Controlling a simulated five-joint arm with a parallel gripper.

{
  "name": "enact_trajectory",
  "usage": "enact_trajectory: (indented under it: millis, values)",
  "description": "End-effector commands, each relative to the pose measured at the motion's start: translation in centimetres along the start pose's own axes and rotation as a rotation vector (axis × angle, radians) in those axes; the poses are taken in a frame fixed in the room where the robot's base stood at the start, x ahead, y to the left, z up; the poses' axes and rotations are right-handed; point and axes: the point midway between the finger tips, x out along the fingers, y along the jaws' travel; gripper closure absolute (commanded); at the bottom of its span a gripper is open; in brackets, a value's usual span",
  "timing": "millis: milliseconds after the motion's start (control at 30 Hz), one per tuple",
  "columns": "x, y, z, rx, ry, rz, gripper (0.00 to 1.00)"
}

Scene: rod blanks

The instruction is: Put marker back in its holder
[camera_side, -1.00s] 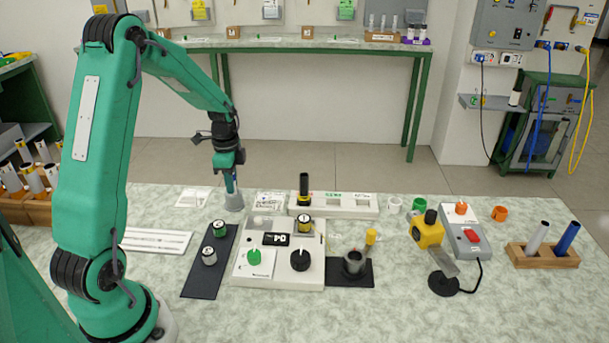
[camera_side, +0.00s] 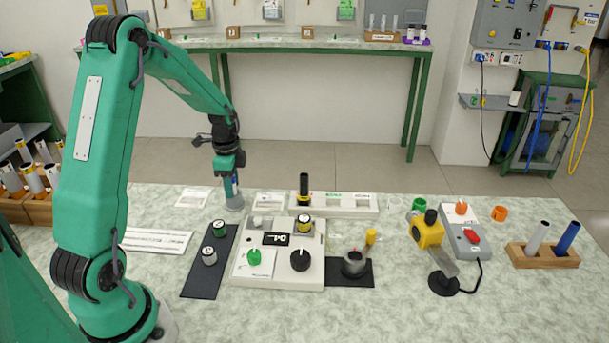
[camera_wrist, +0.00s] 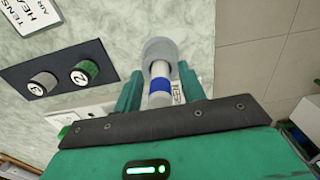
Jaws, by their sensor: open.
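The marker (camera_wrist: 160,88), white with a blue band, stands in the grey round holder (camera_wrist: 158,46) in the wrist view; its lower end is inside the holder. My gripper (camera_wrist: 158,72) is open, with one teal finger on each side of the marker and a gap to each. In the side view the holder (camera_side: 234,203) sits at the back left of the bench, and my gripper (camera_side: 231,185) points down right above it. The marker is mostly hidden there between the fingers.
A black plate (camera_side: 204,283) with two knobs and a white control panel (camera_side: 290,272) stand in front of the holder. A white rack (camera_side: 345,205) is to the right. A yellow clamp lamp (camera_side: 428,232) and a wooden stand (camera_side: 545,257) are farther right.

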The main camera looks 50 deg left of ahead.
Motion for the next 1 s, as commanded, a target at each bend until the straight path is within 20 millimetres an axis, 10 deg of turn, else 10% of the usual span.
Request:
enact_trajectory:
  millis: [1000]
  values:
    - [-11.8,0.0,0.0,0.0,0.001,-0.002,0.6]
